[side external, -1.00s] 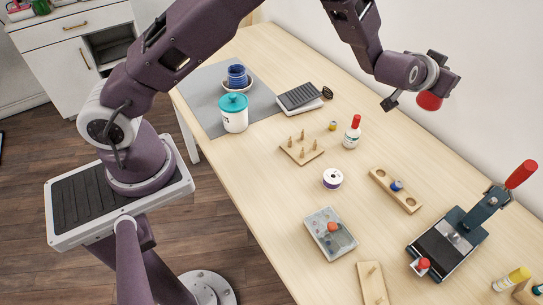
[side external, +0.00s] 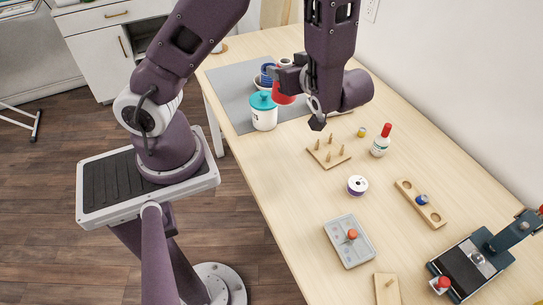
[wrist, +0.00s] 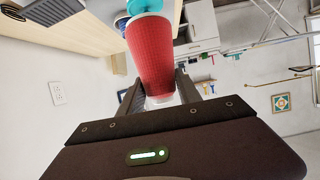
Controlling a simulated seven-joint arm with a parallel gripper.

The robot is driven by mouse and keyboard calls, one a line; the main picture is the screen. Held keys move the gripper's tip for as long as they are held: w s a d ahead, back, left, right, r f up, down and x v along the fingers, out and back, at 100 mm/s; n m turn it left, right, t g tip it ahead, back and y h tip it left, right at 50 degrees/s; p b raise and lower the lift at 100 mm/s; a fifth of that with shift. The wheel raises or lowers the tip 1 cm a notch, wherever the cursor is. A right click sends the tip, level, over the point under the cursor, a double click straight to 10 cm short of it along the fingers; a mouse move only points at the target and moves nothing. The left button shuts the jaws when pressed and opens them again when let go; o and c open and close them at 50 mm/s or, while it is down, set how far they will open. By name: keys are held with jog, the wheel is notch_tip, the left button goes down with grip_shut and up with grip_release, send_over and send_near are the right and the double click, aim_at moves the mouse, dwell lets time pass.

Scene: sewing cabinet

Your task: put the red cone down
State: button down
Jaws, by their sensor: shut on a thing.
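My gripper (side external: 288,80) is shut on the red cone (side external: 283,98) above the grey mat side of the table. In the side view the cone is partly hidden by my gripper, close to the white jar with a teal lid (side external: 264,114); I cannot tell whether they touch. In the wrist view the cone (wrist: 153,58) stands out lengthwise from between the fingers of my gripper (wrist: 158,95), its wider end away from the palm. A teal thing (wrist: 146,5) shows just beyond it.
Blue cups (side external: 267,74) stand on the grey mat (side external: 236,82) behind the jar. A peg board (side external: 329,155), a red-capped bottle (side external: 381,141), a purple-and-white spool (side external: 357,185), a grey tray (side external: 349,242) and a press (side external: 475,265) stand farther right. Bare table lies between them.

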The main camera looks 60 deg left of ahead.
jog(key=shift+n+g, duration=0.4)
jog(key=shift+g, duration=0.1)
jog(key=s+f, duration=0.1)
jog(key=f, duration=0.5)
jog(key=s+f, duration=0.1)
jog(key=f, duration=0.6)
jog(key=s+f, duration=0.1)
jog(key=f, duration=0.6)
jog(key=shift+a+f, duration=0.15)
jog(key=shift+a, duration=0.2)
jog(key=shift+f, duration=0.1)
jog(key=c, duration=0.8)
grip_release()
jog(key=shift+c, duration=0.2)
